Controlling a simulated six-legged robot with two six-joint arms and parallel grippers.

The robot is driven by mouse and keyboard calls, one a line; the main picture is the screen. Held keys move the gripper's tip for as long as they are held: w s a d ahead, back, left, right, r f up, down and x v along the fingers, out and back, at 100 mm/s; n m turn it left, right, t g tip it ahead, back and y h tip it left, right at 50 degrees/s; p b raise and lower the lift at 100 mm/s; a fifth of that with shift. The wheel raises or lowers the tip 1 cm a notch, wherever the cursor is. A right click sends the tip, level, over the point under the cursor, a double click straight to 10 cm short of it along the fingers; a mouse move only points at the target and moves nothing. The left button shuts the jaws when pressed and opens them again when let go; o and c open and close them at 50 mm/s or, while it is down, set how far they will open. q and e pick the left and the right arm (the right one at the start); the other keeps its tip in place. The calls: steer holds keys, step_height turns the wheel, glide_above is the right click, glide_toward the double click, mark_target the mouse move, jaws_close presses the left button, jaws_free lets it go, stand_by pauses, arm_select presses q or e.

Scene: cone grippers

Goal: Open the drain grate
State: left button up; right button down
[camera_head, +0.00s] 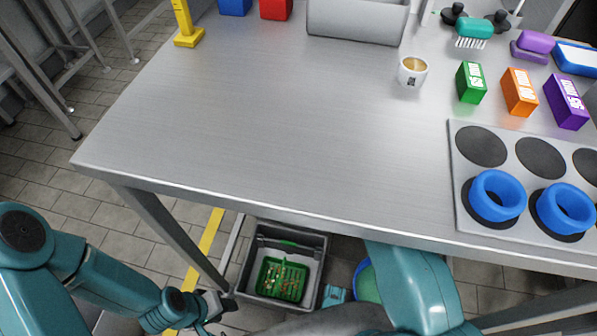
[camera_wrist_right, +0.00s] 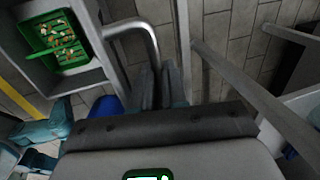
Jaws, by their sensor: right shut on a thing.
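In the head view, an open grey box (camera_head: 316,287) stands under the table's front edge. A green strainer basket (camera_head: 280,281) with scraps in it sits inside. The basket also shows at the upper left of the right wrist view (camera_wrist_right: 72,57). A bent metal bar (camera_wrist_right: 140,24), which looks like a handle, runs from the box's side to my right gripper (camera_wrist_right: 158,85). My right gripper is shut on this bar; the exact contact is partly hidden. In the head view my left gripper (camera_head: 214,306) is low, left of the box; its jaw opening is unclear. I cannot make out a separate grate.
The steel table (camera_head: 270,120) overhangs the box, and its leg (camera_head: 170,235) stands to the left. A cup (camera_head: 412,71), colored boxes and a hob plate (camera_head: 465,225) with blue rings are on top. A teal and green object (camera_head: 366,282) lies right of the box.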

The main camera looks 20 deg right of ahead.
steer(key=shift+w+r, duration=0.25)
steer(key=c, duration=1.2)
jaws_free()
steer(key=shift+o, duration=0.2)
steer(key=shift+s+f, duration=0.1)
steer(key=shift+s, duration=0.05)
steer(key=shift+s+a, duration=0.1)
steer(key=shift+s, duration=0.05)
